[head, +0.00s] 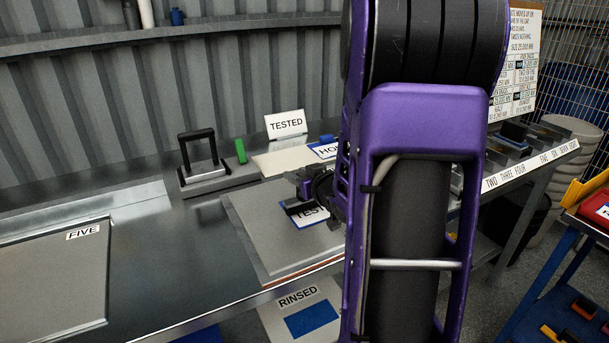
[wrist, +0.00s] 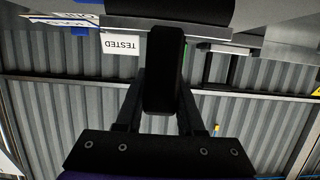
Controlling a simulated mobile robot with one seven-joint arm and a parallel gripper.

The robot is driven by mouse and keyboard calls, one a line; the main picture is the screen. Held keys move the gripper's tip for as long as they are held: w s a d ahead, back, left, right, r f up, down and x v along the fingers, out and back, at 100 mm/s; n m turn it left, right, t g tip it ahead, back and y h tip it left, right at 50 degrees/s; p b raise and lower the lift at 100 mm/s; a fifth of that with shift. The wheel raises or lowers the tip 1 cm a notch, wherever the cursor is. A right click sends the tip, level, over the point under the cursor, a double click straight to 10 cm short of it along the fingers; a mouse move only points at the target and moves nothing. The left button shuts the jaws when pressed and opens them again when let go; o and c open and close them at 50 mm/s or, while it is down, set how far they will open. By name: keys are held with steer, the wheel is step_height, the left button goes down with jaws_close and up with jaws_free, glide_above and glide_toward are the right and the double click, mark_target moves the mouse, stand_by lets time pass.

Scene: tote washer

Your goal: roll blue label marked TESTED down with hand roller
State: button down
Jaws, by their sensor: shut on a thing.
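A blue-edged label (head: 310,217) with letters that read as the start of TESTED lies on a grey panel (head: 265,235) on the bench. My gripper (head: 318,188) is over the label, partly hidden behind my purple arm. It is shut on a dark thing, which I take to be the hand roller (wrist: 164,75); in the wrist view it is a black upright bar between the fingers. The roller's working end is hidden, so I cannot tell whether it touches the label. The label's right part is hidden too.
A TESTED sign (head: 286,125) stands behind a pale board with a label starting HO (head: 325,149). A black-handled stand (head: 198,150) and green block (head: 241,151) are to the left. A FIVE panel (head: 50,275) lies far left; a RINSED board (head: 270,320) is in front, lower.

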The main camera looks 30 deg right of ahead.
steer(key=shift+w+a+b, duration=0.1)
steer(key=shift+a+b, duration=0.55)
steer(key=shift+a, duration=1.5)
steer(key=shift+d, duration=0.15)
steer(key=shift+s+d+p, duration=0.2)
steer(key=shift+d+p, duration=0.9)
steer(key=shift+d, duration=2.55)
steer(key=shift+r, duration=0.1)
step_height(320, 180, up, 8)
steer(key=p, duration=0.6)
steer(key=shift+p, duration=0.4)
